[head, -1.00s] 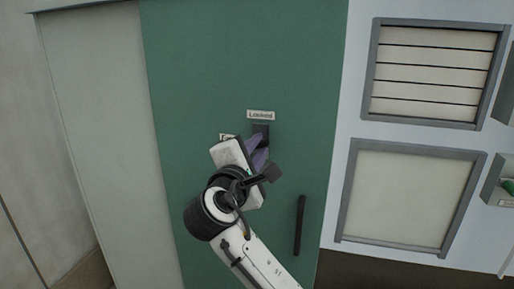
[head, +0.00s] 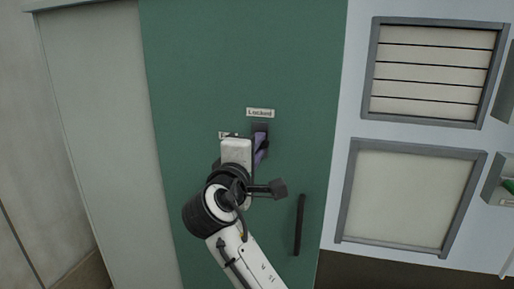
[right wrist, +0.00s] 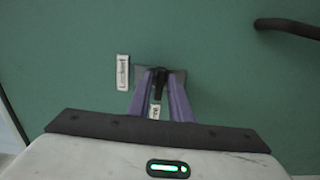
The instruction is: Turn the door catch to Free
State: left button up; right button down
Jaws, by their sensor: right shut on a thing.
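The door catch (right wrist: 160,80) is a small black knob on a dark plate, on the green door (head: 210,60). In the head view the catch's dark plate (head: 261,128) shows just under a label reading "Locked" (head: 260,113). My right gripper (head: 261,142) has purple fingers and is shut on the catch; the right wrist view shows the fingers (right wrist: 161,84) on either side of it. A second label (head: 228,135) is partly hidden behind the gripper, and its word is not readable. The catch's exact angle is hard to tell. My left gripper is not in view.
A dark vertical door handle (head: 299,225) stands to the lower right of the catch. A louvred vent (head: 435,72) and a framed blank panel (head: 408,198) are on the pale wall at right. The door face around the catch is otherwise clear.

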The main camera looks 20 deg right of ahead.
jog(key=shift+f, duration=0.1)
jog(key=c, duration=1.8)
grip_release()
jog(key=shift+c, duration=0.2)
jog(key=v, duration=1)
jog(key=shift+b, duration=0.4)
jog(key=shift+s+a, duration=0.15)
